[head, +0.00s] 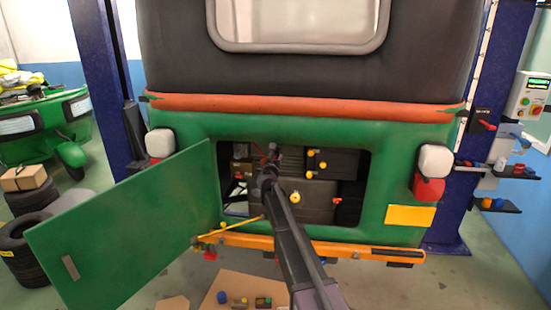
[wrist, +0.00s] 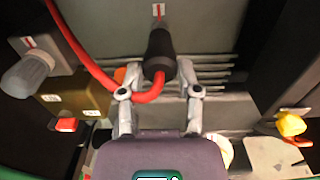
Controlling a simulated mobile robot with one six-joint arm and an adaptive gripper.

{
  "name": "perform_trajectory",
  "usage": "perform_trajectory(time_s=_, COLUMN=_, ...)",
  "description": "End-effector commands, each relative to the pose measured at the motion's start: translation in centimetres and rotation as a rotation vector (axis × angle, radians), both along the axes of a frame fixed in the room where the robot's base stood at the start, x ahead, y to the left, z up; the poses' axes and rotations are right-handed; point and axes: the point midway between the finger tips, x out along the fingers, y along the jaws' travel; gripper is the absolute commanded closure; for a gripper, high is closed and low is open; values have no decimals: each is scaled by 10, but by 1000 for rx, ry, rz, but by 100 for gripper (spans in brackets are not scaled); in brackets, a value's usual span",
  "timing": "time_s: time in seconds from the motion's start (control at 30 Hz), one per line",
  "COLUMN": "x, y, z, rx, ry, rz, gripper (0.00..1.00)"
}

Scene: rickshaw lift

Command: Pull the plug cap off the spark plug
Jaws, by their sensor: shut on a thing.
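The plug cap (wrist: 160,50) is a black rubber boot with a thick red lead (wrist: 150,90) running out of its lower end and off to the upper left. My gripper (wrist: 158,70) has its two grey fingers on either side of the cap and is shut on it. In the head view my gripper (head: 270,165) reaches through the open hatch into the engine bay, where the cap is too small to make out.
The green hatch door (head: 130,230) hangs open to the left. The orange bumper (head: 330,248) runs below the opening. In the wrist view a grey knob (wrist: 27,73) and a brown box (wrist: 75,97) lie left, and a yellow cap (wrist: 290,124) right.

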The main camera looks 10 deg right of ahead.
Motion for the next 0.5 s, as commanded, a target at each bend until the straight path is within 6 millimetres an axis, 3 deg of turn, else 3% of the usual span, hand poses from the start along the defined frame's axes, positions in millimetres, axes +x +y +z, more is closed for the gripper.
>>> perform_trajectory(time_s=0.5, x=-18, y=6, z=0, rx=0, ry=0, rz=1, gripper=98)
